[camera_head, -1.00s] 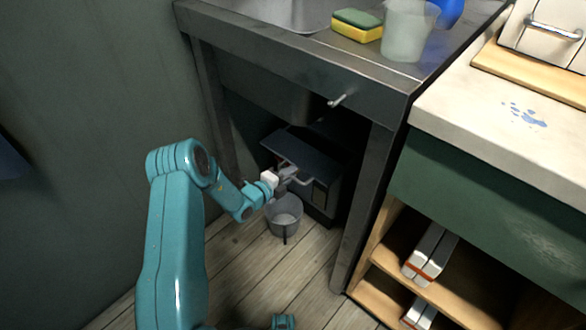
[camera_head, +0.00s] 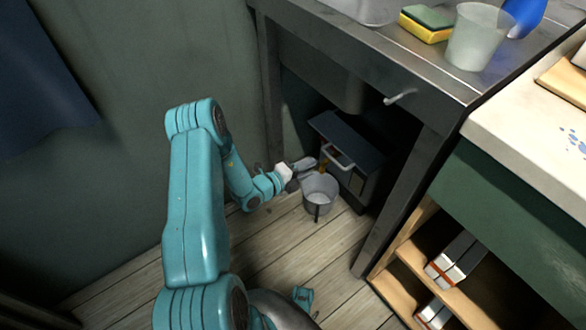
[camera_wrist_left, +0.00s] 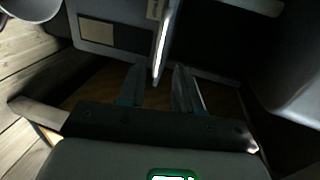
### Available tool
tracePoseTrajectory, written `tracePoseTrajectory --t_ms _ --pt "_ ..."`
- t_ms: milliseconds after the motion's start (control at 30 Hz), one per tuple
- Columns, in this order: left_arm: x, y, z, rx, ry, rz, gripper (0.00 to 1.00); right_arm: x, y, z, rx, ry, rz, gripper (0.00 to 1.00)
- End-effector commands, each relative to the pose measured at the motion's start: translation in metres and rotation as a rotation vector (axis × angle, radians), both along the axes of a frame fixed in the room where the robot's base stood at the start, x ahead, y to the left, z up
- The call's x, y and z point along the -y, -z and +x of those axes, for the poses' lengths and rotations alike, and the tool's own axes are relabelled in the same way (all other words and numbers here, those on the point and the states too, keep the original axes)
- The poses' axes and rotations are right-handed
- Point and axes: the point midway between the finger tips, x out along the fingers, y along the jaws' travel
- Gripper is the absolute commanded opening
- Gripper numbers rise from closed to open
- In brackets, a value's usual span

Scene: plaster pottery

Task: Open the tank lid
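The tank looks like a dark box (camera_head: 345,134) under the metal sink counter, with a flat top and a pale bar handle (camera_head: 338,155) at its front. My left gripper (camera_head: 306,164) is just left of the handle, above the small bucket. In the left wrist view its two fingers (camera_wrist_left: 160,82) are apart with nothing clearly held. My right gripper is not in view.
A small grey bucket (camera_head: 320,190) stands on the wood floor in front of the tank. A counter leg (camera_head: 405,200) and open shelves (camera_head: 430,275) stand to the right. A sponge (camera_head: 427,22) and a translucent cup (camera_head: 478,38) are on the counter. Floor to the left is clear.

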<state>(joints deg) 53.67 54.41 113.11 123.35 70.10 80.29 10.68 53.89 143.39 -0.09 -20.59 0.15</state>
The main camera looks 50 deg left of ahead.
Motion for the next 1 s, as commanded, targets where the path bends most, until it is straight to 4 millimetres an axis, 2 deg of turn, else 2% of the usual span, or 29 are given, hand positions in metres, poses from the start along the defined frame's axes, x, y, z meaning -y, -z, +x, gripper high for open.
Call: tracePoseTrajectory --t_ms 100,300,900,1000 --pt "-0.003 -0.008 -0.026 -0.002 -0.003 -0.001 0.34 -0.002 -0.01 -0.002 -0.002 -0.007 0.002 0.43" --pt "-0.004 -0.012 -0.051 0.0 0.0 0.0 0.34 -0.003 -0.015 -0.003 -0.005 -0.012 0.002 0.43" --pt "-0.004 -0.011 -0.055 0.001 0.001 0.0 0.34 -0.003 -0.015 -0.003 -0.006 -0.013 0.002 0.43" --pt "0.004 -0.01 -0.054 -0.006 0.031 0.007 0.34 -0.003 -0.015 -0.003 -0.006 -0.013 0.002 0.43"
